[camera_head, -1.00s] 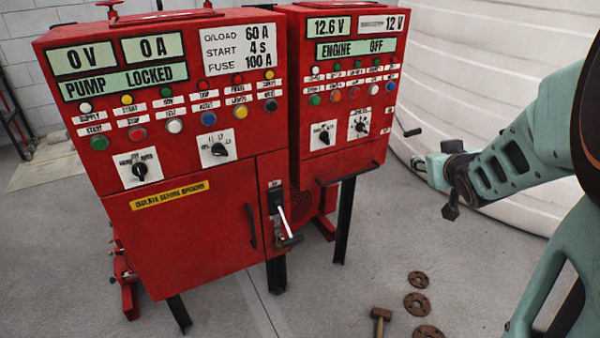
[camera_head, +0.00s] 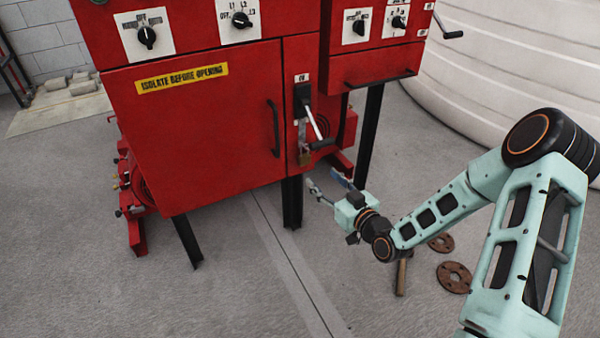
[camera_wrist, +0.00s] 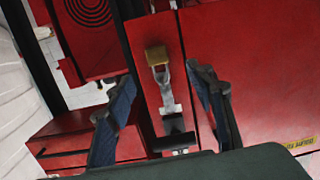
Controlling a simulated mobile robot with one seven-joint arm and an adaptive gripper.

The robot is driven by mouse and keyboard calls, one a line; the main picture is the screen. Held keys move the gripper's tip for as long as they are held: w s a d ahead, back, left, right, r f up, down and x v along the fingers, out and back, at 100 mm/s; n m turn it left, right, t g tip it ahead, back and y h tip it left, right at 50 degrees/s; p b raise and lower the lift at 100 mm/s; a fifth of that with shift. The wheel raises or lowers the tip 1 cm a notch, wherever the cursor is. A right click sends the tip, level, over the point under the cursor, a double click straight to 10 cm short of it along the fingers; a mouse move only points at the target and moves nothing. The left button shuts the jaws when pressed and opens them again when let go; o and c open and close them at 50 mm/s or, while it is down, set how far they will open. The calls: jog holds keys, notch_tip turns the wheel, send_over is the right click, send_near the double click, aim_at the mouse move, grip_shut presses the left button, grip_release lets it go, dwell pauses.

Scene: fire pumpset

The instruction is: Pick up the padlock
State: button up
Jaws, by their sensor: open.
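The padlock (camera_head: 306,158) is a small brass block on the front of the red cabinet, just below the black switch lever (camera_head: 314,126). The wrist view shows its brass body (camera_wrist: 157,58) and a grey shackle at a metal hasp (camera_wrist: 167,92); this view looks upside down. My gripper (camera_head: 327,185) is open and empty, in front of the cabinet and a little below and right of the padlock in the head view. In the wrist view the padlock lies between and beyond the two dark fingers (camera_wrist: 164,80), apart from both.
The cabinet door has a black handle (camera_head: 274,128) left of the lever. A second red cabinet (camera_head: 372,64) stands to the right on black legs. Rusty flanges (camera_head: 454,277) and a hammer (camera_head: 401,275) lie on the floor under my arm.

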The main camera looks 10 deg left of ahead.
aim_at(306, 157)
jog(key=shift+m+t, duration=0.3)
jog(key=shift+t, duration=0.1)
jog(key=b+x, duration=0.1)
jog(key=x, duration=0.5)
jog(key=shift+s+a+r+b, duration=0.15)
jog(key=shift+b, duration=0.15)
jog(key=shift+d+b+x, duration=0.25)
jog(key=shift+b+x, duration=0.6)
jog(key=shift+x, duration=1.9)
jog(key=shift+r, duration=0.15)
jog(key=shift+c, duration=0.5)
jog(key=shift+d, duration=0.1)
jog(key=c, duration=1.2)
jog(key=shift+r, duration=0.1)
jog(key=shift+c, duration=0.2)
